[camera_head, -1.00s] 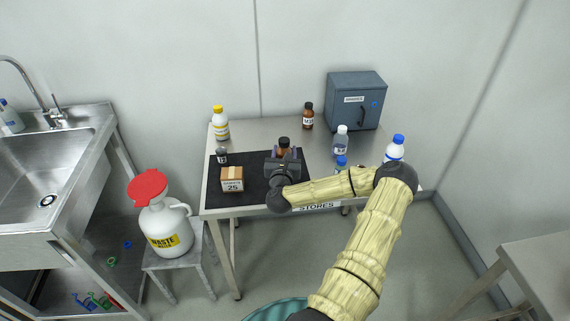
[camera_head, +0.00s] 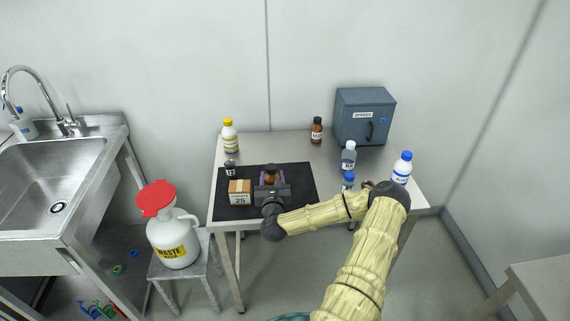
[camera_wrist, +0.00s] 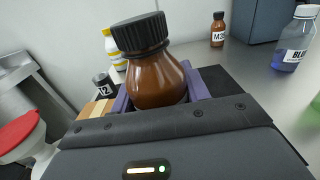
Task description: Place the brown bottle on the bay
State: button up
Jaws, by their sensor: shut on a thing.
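A brown bottle (camera_wrist: 158,80) with a black ribbed cap stands upright between the purple fingers of my gripper (camera_wrist: 160,92) in the wrist view. In the head view, my gripper (camera_head: 271,183) is shut on this brown bottle (camera_head: 270,176), over the black mat (camera_head: 292,177) on the steel table. It is just right of a small cardboard box. The bottle's lower part is hidden by the gripper, so I cannot tell whether it touches the mat. No label reading "bay" is legible; the black mat is the one marked-off area on the table.
A small box (camera_head: 241,191) and a dark jar (camera_head: 230,168) are at the mat's left. A yellow-capped bottle (camera_head: 230,137), another brown bottle (camera_head: 316,131) and a grey cabinet (camera_head: 364,116) stand behind. Blue-capped bottles (camera_head: 402,168) are at the right. The mat's right part looks clear.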

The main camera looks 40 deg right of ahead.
jog(key=a+f+n+y, duration=0.1)
jog(key=a+y, duration=0.1)
jog(key=a, duration=0.3)
jog(key=a+f+n+t+y+p, duration=0.1)
jog(key=a+f, duration=0.1)
jog(key=a, duration=0.3)
jog(key=a+f+n+t+y, duration=0.1)
jog(key=a+y, duration=0.1)
jog(key=a, duration=0.3)
jog(key=shift+a+f+n+y+p, duration=0.25)
jog(key=shift+a+n+y+p, duration=0.05)
jog(key=shift+a+n+p, duration=0.1)
jog(key=s+a+f+n+y, duration=0.1)
jog(key=s+a+y, duration=0.1)
jog(key=a, duration=0.3)
jog(key=s+a+f+n+t+y, duration=0.1)
jog(key=a+y, duration=0.1)
jog(key=a, duration=0.4)
jog(key=shift+s+a+n+p, duration=0.3)
jog(key=shift+s+p, duration=0.05)
jog(key=shift+p, duration=0.1)
jog(key=shift+w, duration=0.1)
